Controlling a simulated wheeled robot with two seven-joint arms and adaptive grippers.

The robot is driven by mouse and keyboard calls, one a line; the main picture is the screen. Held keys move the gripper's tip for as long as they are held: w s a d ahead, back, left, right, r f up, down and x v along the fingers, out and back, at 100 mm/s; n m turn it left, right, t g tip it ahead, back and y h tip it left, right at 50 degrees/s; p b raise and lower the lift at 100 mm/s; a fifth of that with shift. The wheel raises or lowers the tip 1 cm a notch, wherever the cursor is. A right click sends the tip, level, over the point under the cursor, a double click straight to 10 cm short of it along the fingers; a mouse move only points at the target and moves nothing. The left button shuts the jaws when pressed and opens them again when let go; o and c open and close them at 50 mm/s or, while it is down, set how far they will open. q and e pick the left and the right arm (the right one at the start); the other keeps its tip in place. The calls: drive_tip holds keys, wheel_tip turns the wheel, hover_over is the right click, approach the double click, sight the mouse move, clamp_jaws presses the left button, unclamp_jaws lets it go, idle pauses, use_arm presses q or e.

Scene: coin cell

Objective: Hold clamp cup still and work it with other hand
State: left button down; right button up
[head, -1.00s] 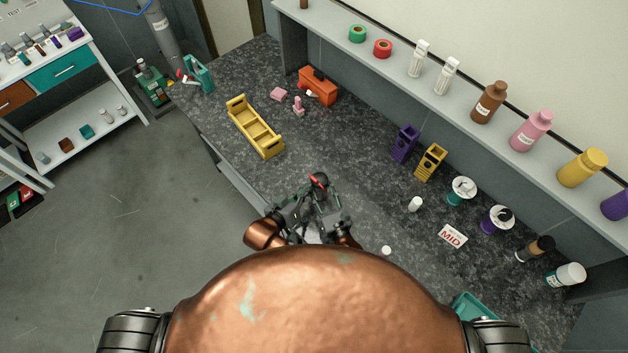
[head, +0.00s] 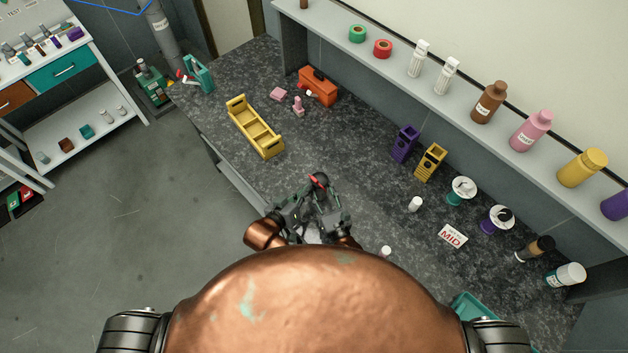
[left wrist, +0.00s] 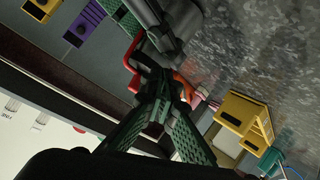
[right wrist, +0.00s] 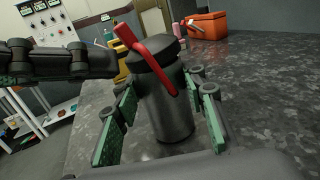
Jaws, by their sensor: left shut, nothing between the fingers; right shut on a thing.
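The clamp cup (right wrist: 173,112) is a dark grey cylinder with a black lid and a red lever (right wrist: 147,54) on top. It stands upright on the counter between the green pads of my right gripper (right wrist: 163,112), which is shut on it. In the head view the cup's red lever (head: 317,181) shows small, with the body mostly hidden by the grippers. My left gripper (left wrist: 152,76) is shut and empty, its tips close beside the red lever (left wrist: 132,52) in the left wrist view. I cannot tell whether they touch.
A yellow tray (head: 237,121), pink parts (head: 279,94) and an orange box (head: 312,92) lie further back on the dark counter. Purple (head: 404,145) and yellow (head: 430,160) holders, spools and small bottles stand to the right. The counter between is clear.

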use_arm(q)
drive_tip(key=shift+w+d+r, duration=0.15)
drive_tip(key=shift+w+d, duration=0.15)
drive_tip(key=shift+w+d+r, duration=0.1)
idle(0.7)
